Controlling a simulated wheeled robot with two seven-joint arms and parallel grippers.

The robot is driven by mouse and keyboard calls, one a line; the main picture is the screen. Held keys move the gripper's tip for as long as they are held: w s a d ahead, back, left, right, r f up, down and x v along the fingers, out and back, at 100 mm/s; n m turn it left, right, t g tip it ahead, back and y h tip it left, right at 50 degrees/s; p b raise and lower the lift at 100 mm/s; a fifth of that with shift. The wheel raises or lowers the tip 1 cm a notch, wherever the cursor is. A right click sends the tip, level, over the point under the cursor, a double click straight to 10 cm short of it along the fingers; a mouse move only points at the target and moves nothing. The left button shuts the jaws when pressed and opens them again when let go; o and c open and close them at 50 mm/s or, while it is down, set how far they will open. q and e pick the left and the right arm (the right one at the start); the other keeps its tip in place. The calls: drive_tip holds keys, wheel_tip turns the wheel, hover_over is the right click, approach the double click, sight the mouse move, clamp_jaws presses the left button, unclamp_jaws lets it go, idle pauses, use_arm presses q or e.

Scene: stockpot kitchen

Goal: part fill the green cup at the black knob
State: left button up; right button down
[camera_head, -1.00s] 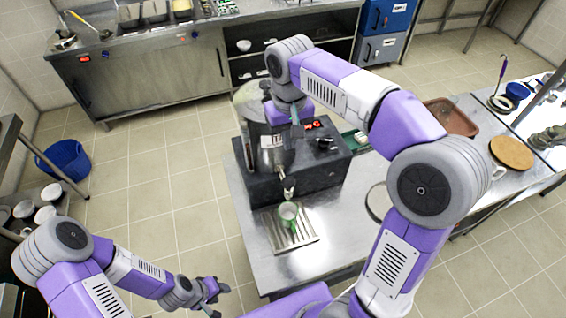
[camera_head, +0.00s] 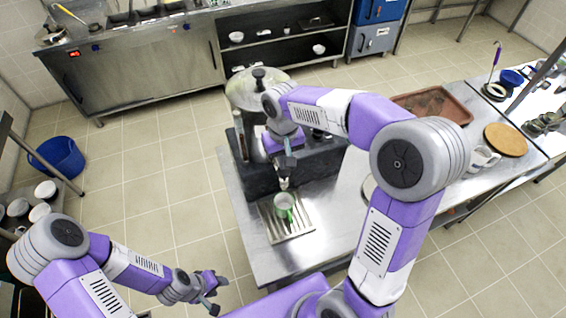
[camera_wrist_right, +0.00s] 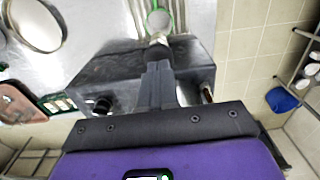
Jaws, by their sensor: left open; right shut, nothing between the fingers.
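The green cup (camera_head: 284,205) stands upright on the slotted drip tray (camera_head: 303,229), below and in front of the spout (camera_head: 284,184) of the dark machine. In the right wrist view the cup (camera_wrist_right: 160,21) shows just beyond the spout (camera_wrist_right: 158,40). A black knob (camera_wrist_right: 103,106) sits on the machine's dark body, left of my fingers in that view. My right gripper (camera_head: 288,155) is shut and empty, pointing down in front of the machine just above the spout; it also shows in the wrist view (camera_wrist_right: 158,75). My left gripper (camera_head: 215,292) is open and empty, left of the counter's front edge.
The steel pot (camera_head: 245,90) with a black-knobbed lid (camera_head: 259,76) stands behind my right gripper. A brown tray (camera_head: 432,104), mugs (camera_head: 482,158) and a round wooden board (camera_head: 506,140) lie to the right. Bare counter (camera_head: 335,210) is free right of the drip tray.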

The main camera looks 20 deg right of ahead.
sight(284, 172)
drive_tip(key=shift+f, duration=0.85)
wheel_tip(284, 172, down, 2)
drive_tip(key=shift+s+b, duration=0.1)
drive_tip(key=shift+b, duration=0.65)
drive_tip(key=shift+r, duration=0.1)
drive_tip(key=shift+s+f, duration=0.1)
drive_tip(key=shift+f, duration=0.1)
idle(0.7)
